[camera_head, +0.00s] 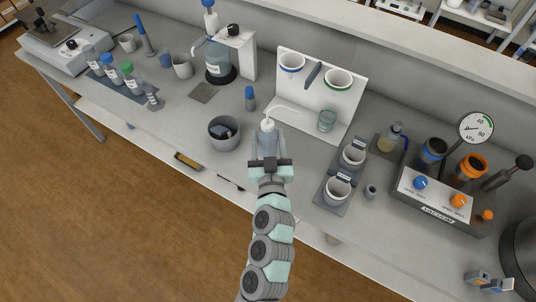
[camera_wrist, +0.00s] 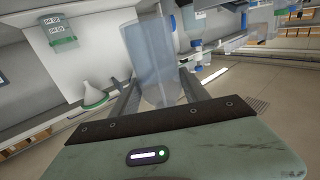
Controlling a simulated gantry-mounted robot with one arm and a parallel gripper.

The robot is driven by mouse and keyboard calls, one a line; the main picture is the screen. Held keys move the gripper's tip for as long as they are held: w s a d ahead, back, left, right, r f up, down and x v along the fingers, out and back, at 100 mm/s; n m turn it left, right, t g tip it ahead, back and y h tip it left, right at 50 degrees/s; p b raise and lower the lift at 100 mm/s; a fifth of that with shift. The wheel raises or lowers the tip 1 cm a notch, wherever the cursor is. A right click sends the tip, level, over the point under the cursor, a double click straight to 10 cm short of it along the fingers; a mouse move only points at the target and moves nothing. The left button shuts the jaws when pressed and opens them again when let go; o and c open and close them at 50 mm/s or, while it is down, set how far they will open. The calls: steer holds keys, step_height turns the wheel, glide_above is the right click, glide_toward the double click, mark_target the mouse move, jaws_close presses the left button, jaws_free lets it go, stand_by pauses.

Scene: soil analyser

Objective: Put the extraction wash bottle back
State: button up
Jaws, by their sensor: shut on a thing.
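The wash bottle, with a white cap (camera_head: 268,125) and a thin curved spout, is in the middle of the bench in the head view. My gripper (camera_head: 268,148) is shut around its body from the front side of the bench. In the wrist view, the translucent bottle body (camera_wrist: 152,62) lies between the two fingers of my gripper (camera_wrist: 158,88). The fingers and wrist hide part of the body in the head view. I cannot tell whether its base touches the bench.
A grey bin (camera_head: 224,133) stands just left of the bottle. A small blue-capped bottle (camera_head: 250,99) stands behind it. A white funnel stand (camera_head: 308,72) with a green-marked beaker (camera_head: 327,121) is behind right. A grey cup rack (camera_head: 331,204) and vacuum unit (camera_head: 440,200) are right.

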mark_target(268, 153)
steer(key=shift+f+b, duration=0.75)
steer(key=shift+f, duration=2.8)
steer(key=shift+f, duration=0.15)
steer(key=o, duration=1)
steer(key=shift+c, duration=0.2)
